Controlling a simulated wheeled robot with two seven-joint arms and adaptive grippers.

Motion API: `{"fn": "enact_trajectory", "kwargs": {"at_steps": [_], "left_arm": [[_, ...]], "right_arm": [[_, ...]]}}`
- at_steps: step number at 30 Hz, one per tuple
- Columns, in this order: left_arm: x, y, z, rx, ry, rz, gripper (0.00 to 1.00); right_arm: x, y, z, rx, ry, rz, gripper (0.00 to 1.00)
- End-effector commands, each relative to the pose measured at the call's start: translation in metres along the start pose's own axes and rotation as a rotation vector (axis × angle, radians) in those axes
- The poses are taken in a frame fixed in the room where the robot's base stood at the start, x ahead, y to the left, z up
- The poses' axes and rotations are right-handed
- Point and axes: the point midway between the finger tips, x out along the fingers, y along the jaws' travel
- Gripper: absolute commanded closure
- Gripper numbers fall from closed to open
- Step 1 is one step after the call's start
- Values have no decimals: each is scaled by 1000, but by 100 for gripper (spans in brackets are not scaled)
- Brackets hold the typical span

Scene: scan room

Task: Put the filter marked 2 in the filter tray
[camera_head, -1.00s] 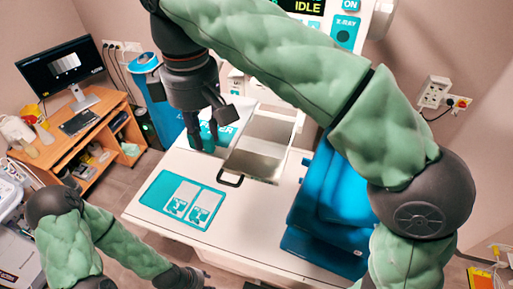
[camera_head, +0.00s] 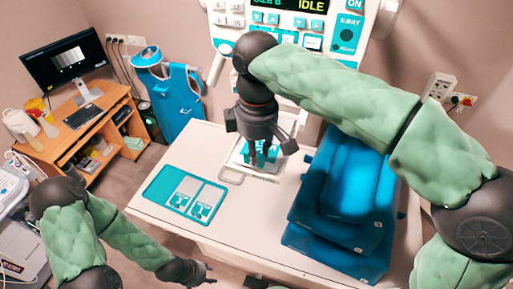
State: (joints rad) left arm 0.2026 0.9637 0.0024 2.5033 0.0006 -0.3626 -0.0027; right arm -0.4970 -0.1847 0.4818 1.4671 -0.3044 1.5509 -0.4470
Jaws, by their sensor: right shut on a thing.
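My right gripper (camera_head: 262,150) reaches down over the tray at the back of the white table and is shut on a white filter with teal marks (camera_head: 262,155). The fingers cover much of the filter, and I cannot read its number. The filter tray (camera_head: 230,176) lies under the gripper, with its handle frame toward me. I cannot tell whether the filter touches the tray. Two white cards with teal marks, filters (camera_head: 184,193), lie on the teal mat (camera_head: 161,183), whose left part is bare. My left gripper (camera_head: 207,272) is low near the table's front edge, its jaws unclear.
A blue padded stack (camera_head: 340,200) stands right of the tray. The control panel (camera_head: 290,25) reading IDLE rises behind. A desk with a monitor (camera_head: 65,62) is at the left, and a blue apron (camera_head: 182,100) hangs near it. The table's front part is clear.

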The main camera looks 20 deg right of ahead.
Motion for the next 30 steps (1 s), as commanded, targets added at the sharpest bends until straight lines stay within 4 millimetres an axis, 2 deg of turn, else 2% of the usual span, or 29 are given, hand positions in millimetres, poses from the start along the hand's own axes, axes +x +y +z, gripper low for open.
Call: {"fn": "enact_trajectory", "kwargs": {"at_steps": [13, 14, 15, 16, 26, 30], "left_arm": [[2, -1, 0, 0, 0, 0, 60], [1, 0, 0, 0, 0, 0, 60], [1, 0, 0, 0, 0, 0, 60], [1, 0, 0, 0, 0, 0, 60], [0, 0, 0, 0, 0, 0, 60], [0, 0, 0, 0, 0, 0, 60]], "right_arm": [[7, 0, 0, 0, 1, 1, 100], [7, 0, 0, 0, 1, 0, 68], [6, 0, 0, 0, 1, 0, 56], [6, 0, 0, 0, 1, 0, 52], [5, 0, 0, 0, 0, 0, 52], [-4, 0, -1, 0, 2, 1, 52]]}}
